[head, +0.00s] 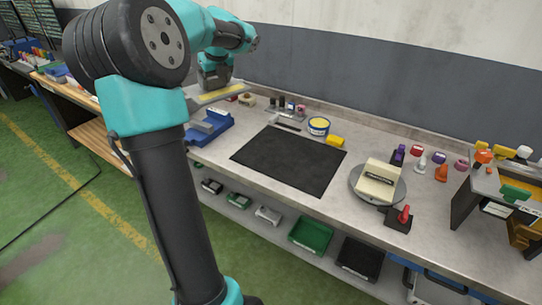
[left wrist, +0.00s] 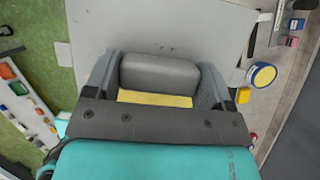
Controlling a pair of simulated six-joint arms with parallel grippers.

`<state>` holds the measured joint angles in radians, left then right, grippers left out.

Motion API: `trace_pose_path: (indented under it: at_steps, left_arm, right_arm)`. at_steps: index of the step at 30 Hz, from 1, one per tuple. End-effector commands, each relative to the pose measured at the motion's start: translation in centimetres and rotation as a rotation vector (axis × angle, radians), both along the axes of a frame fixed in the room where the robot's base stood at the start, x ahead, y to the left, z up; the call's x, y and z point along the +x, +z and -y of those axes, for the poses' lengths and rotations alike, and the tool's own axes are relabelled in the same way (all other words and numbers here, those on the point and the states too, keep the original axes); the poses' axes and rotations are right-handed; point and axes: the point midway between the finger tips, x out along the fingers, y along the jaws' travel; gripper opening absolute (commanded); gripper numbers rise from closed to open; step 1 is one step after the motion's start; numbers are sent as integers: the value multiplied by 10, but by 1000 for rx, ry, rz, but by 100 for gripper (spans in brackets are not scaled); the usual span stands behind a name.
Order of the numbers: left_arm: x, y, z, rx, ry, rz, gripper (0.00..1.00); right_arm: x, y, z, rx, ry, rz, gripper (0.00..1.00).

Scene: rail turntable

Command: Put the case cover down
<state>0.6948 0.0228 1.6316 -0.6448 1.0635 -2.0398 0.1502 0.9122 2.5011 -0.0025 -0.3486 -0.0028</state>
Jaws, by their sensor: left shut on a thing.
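My left gripper (head: 214,82) is at the back left of the bench in the head view. It is shut on the case cover (head: 222,96), a flat grey panel with a yellow strip, seen almost edge-on. In the left wrist view the cover (left wrist: 150,28) spreads out beyond the left gripper (left wrist: 158,78), with a rounded grey block between the two fingers. The panel appears held above the bench; the exact gap cannot be told. A cream case (head: 378,183) sits on the round grey turntable (head: 359,190) at the right. My right gripper is not in view.
A dark mat (head: 289,159) lies bare in mid-bench. A blue tray (head: 211,131) stands left of it. A yellow-and-blue tin (head: 318,126) and a yellow block (head: 335,141) stand behind it. A black box with a red knob (head: 404,215) is beside the turntable. Several bins sit below.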

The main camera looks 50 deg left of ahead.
Motion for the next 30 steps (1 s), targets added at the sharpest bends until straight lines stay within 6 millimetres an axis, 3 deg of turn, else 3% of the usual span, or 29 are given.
trace_pose_path:
  at_steps: [12, 17, 23, 30]
  left_arm:
    - [0, 0, 0, 1, 1, 1, 34]
    - [9, -10, 6, -5, 13, -2, 34]
    - [39, -53, 33, -22, 71, -11, 34]
    - [85, -125, 94, -30, 171, -21, 34]
  right_arm:
    - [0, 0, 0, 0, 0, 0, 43]
    - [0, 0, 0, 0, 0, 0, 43]
    - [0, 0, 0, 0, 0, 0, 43]
    - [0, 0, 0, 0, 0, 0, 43]
